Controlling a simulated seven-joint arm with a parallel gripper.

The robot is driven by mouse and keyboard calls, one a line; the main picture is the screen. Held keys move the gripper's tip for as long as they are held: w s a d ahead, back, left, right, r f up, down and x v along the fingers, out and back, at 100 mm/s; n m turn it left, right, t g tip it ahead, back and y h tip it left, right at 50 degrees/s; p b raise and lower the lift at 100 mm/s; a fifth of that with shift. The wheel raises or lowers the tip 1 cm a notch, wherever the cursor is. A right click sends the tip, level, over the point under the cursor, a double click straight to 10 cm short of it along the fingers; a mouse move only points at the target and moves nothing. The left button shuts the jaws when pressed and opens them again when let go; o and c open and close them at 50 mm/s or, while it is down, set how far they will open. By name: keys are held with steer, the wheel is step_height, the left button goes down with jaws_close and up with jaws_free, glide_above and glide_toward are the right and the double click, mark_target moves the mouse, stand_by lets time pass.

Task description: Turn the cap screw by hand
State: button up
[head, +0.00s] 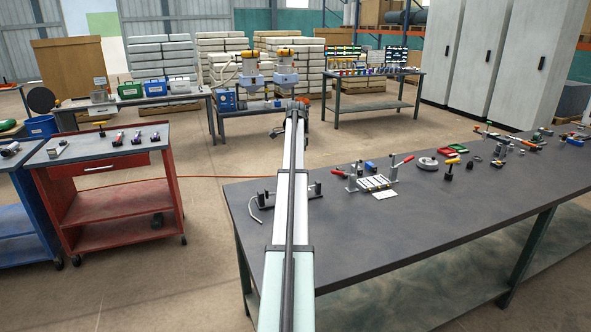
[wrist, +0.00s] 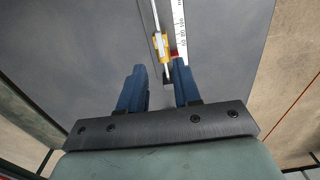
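My gripper (wrist: 160,68) shows in the wrist view with its two blue fingers apart and nothing visibly held between them. A yellow-and-white slim part (wrist: 161,46) with a dark lower end lies just beyond the fingertips, between them in the picture. I cannot tell how far below the fingers it is. No cap screw can be made out for sure in either view. In the head view my arm reaches away from the camera, and its fingers cannot be made out.
A white scale strip (wrist: 178,30) with markings runs beside the yellow part on a grey surface. In the head view, the dark workbench (head: 350,235) holds a fixture (head: 375,182) and several small parts at right; its front is clear. A red cart (head: 110,170) stands at left.

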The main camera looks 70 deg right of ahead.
steer(key=shift+f, duration=3.8)
steer(key=shift+f, duration=0.15)
steer(key=shift+c, duration=0.3)
jaws_close()
